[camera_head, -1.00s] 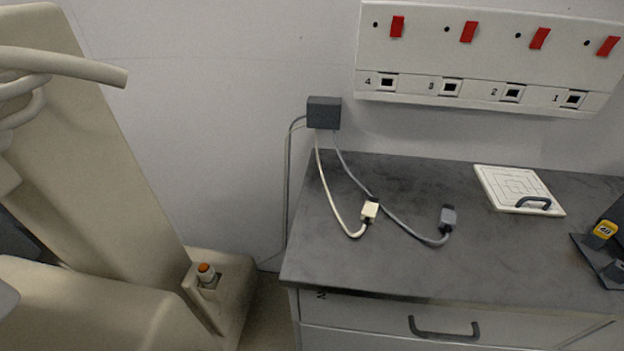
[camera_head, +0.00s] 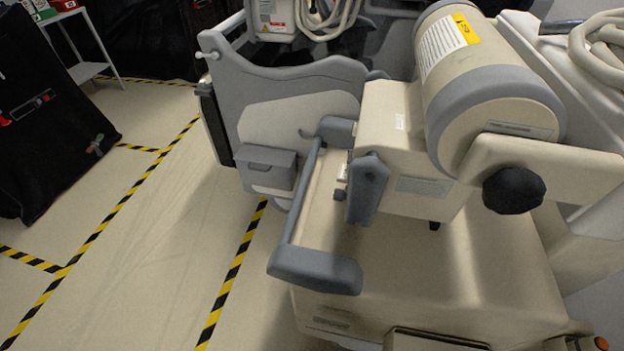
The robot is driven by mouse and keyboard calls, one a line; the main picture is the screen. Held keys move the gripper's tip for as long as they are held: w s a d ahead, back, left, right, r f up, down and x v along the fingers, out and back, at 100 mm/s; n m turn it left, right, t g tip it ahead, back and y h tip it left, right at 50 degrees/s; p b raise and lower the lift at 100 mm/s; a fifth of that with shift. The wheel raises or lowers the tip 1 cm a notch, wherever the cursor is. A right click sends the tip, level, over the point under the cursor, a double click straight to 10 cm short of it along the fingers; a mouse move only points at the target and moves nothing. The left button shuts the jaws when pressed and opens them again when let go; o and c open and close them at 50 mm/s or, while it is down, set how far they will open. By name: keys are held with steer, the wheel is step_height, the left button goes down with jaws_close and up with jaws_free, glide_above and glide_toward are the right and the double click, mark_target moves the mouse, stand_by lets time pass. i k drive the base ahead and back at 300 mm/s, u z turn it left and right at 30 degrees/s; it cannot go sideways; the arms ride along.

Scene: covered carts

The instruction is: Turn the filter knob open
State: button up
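A black lobed knob (camera_head: 513,190) sits on the side arm of a large beige machine (camera_head: 385,120), under its cylinder-shaped housing. No label marks it as the filter knob, and I cannot tell whether it is turned open or closed. Nothing touches the knob. My gripper is not in view.
A grey handle bar (camera_head: 315,270) juts from the beige machine's front. A grey and white cart (camera_head: 300,115) stands behind it. Coiled hoses (camera_head: 600,45) lie at upper right. Black covered carts (camera_head: 45,110) stand at left. Floor with yellow-black tape (camera_head: 150,235) is clear between.

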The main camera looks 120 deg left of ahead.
mark_target(339, 194)
steer(key=k, duration=0.15)
steer(key=u, duration=3.2)
steer(key=k, duration=0.6)
steer(key=u, duration=1.3)
steer(key=i, duration=1)
steer(key=z, duration=0.05)
